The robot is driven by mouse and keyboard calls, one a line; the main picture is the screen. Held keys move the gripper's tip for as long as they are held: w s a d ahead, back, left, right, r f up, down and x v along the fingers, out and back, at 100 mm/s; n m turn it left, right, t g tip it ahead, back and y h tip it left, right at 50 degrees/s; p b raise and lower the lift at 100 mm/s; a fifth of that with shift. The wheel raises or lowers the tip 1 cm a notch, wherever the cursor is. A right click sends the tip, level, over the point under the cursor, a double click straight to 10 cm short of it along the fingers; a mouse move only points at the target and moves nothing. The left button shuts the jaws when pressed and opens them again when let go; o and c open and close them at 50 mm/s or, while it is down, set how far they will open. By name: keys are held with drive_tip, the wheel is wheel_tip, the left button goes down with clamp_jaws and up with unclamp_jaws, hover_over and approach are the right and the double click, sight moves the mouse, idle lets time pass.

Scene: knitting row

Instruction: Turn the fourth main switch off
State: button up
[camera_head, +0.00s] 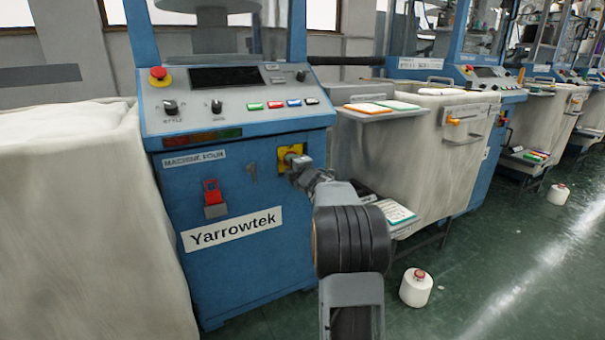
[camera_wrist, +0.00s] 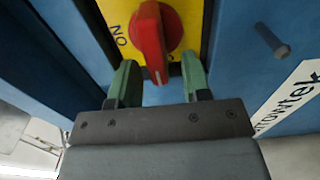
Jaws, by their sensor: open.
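The fourth machine's main switch is a red rotary knob (camera_wrist: 152,42) on a yellow plate (camera_wrist: 118,14). In the head view the yellow plate (camera_head: 284,152) sits on the blue front of the machine labelled "MACHINE FOUR" (camera_head: 194,158). My gripper (camera_head: 299,166) is at the plate and hides much of the knob there. In the wrist view my gripper (camera_wrist: 159,68) is open, its green fingers on either side of the knob's lower end with gaps showing. The knob's handle runs nearly up and down in that view, beside "ON" lettering.
A red fixture on a grey box (camera_head: 215,210) is left of the switch. A small peg (camera_head: 252,173) sticks out nearby. The control panel (camera_head: 235,95) is above. Pale bins (camera_head: 65,200) flank the machine. A yarn cone (camera_head: 416,288) stands on the floor at right.

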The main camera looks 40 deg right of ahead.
drive_tip(key=s+a+p, duration=0.1)
drive_tip(key=s+p, duration=0.1)
drive_tip(key=s, duration=1)
drive_tip(key=shift+s+a, duration=0.25)
drive_tip(key=shift+a, duration=0.1)
drive_tip(key=s+a+r+m+g+h+p, duration=0.1)
drive_tip(key=s+a+r+m+g+p, duration=0.15)
drive_tip(key=a+r+m+p, duration=0.45)
drive_tip(key=s+a+r+m+g+h+p, duration=0.1)
drive_tip(key=a+r+m+g+p, duration=0.15)
drive_tip(key=r+p, duration=0.8)
drive_tip(key=s+a+r+m+g+y+p, duration=0.2)
drive_tip(key=s+a+r+m+g+p, duration=0.1)
drive_tip(key=s+a+p, duration=0.5)
drive_tip(key=s+a+r+m+g+y+p, duration=0.2)
drive_tip(key=s+a+r+m+g+p, duration=0.2)
drive_tip(key=s+a+p, duration=0.5)
wheel_tip(320, 180, up, 4)
drive_tip(key=g+p, duration=0.2)
drive_tip(key=p, duration=0.3)
drive_tip(key=shift+s+a+f+y+p, duration=0.15)
drive_tip(key=shift+s+a+y+p, duration=0.15)
drive_tip(key=shift+a+p, duration=0.1)
